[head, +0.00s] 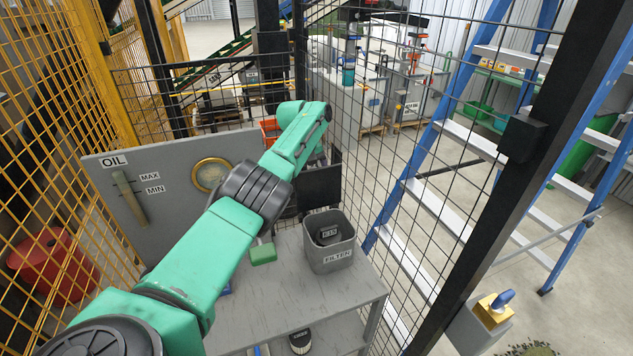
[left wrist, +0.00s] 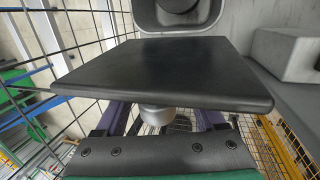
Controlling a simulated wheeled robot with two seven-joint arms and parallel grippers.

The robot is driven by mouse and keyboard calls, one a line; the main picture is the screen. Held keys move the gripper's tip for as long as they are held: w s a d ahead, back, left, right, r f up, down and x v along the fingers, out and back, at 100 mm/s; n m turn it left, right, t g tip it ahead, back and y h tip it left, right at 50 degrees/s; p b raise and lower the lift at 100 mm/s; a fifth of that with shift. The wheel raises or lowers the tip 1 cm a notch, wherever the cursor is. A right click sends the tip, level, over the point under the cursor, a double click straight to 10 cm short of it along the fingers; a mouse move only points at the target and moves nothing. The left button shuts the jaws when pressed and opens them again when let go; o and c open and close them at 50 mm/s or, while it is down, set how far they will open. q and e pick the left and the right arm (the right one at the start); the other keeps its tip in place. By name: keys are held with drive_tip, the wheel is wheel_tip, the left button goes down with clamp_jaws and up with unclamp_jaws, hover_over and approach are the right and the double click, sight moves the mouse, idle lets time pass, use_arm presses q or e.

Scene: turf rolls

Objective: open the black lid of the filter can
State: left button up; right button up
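The grey filter can (head: 330,258), labelled FILTER, stands on the grey bench with its top open. A dark round filter (head: 327,232) shows inside it. The black lid (head: 319,188) stands steeply raised behind the can's opening. In the left wrist view the lid (left wrist: 160,75) fills the middle, with the can's rim (left wrist: 145,20) beyond it. My left gripper (left wrist: 160,122) is at the lid's outer side; its two purple fingers are apart, with a rounded grey knob (left wrist: 157,114) between them and visible gaps at its sides. The fingertips are partly hidden by the lid. My right gripper is not in view.
The grey bench (head: 275,290) has a back panel (head: 110,180) with a gauge (head: 210,174) and oil scale. A green block (head: 263,254) lies left of the can. Black mesh fencing (head: 400,170) and a post (head: 500,190) stand close on the right.

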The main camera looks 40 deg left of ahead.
use_arm(q)
drive_tip(key=shift+r, duration=0.25)
drive_tip(key=shift+a+r+b, duration=0.15)
drive_tip(key=shift+r+b, duration=0.15)
drive_tip(key=shift+r, duration=0.3)
drive_tip(key=v, duration=0.4)
drive_tip(key=p+v, duration=0.3)
drive_tip(key=v, duration=0.6)
drive_tip(key=shift+s, duration=0.2)
